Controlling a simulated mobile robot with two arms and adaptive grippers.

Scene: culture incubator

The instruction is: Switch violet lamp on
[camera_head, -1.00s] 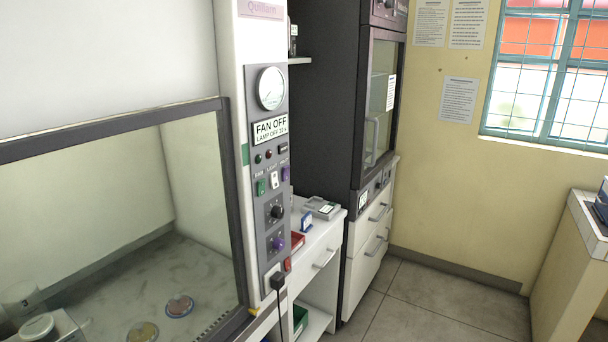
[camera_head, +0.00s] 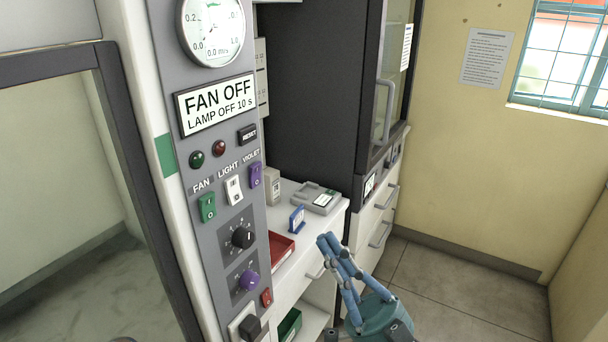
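The violet switch (camera_head: 255,175) is a small purple rocker under the label VIOLET, on the grey control panel (camera_head: 218,232) of the cabinet. The display (camera_head: 216,104) above reads FAN OFF and LAMP OFF 10 s. A green fan switch (camera_head: 207,207) and a white light switch (camera_head: 233,190) sit to its left. My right gripper (camera_head: 328,240) is at the lower right, in front of the drawer unit, with its blue fingers together and nothing between them. It is right of and below the violet switch, apart from the panel.
A black knob (camera_head: 243,237), a purple knob (camera_head: 249,280) and a reset button (camera_head: 247,134) are on the same panel. A white counter (camera_head: 300,232) behind holds a red tray (camera_head: 281,247) and a small device (camera_head: 316,198). The floor at right is clear.

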